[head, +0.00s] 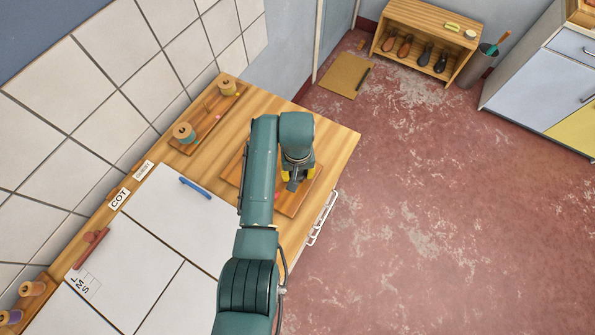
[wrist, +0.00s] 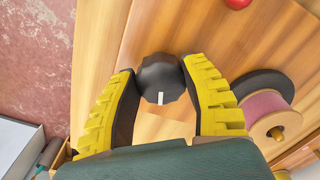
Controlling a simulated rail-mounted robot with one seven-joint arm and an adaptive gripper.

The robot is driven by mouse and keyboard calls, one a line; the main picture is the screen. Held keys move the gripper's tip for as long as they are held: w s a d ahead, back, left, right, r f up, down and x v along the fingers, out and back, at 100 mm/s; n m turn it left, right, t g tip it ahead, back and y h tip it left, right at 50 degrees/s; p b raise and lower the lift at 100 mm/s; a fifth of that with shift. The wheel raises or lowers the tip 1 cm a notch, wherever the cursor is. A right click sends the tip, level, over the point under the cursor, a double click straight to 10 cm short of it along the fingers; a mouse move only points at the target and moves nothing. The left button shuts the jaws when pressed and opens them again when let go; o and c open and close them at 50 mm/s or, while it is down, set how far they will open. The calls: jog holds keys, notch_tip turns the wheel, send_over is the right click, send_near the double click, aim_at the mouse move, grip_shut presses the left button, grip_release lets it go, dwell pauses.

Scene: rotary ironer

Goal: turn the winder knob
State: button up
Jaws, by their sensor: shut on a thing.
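The winder knob (wrist: 161,76) is black and faceted, with a white mark on its face, in the middle of the wrist view. My gripper (wrist: 160,80) has two yellow ribbed fingers with dark inner pads, shut on the knob from both sides. In the head view my gripper (head: 291,178) reaches down over a wooden board (head: 232,172) on the worktop. The knob is hidden there by my arm. A pink spool (wrist: 265,104) with a dark disc stands to the right of the knob in the wrist view.
A red button (wrist: 238,3) sits at the top of the wrist view. Thread spools (head: 184,132) stand on a small rack by the tiled wall. A blue pen-like item (head: 196,188) lies on a white panel. A white rail (head: 322,217) runs along the worktop's right edge.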

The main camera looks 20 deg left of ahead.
jog(key=n+p, duration=0.1)
jog(key=n, duration=0.8)
jog(key=shift+w+d+f+p, duration=0.1)
jog(key=shift+f+p, duration=0.05)
jog(key=shift+p, duration=0.25)
jog(key=n, duration=0.4)
jog(key=shift+w+n, duration=0.15)
jog(key=shift+n, duration=2.35)
jog(key=o, duration=1.2)
jog(key=shift+r, duration=0.2)
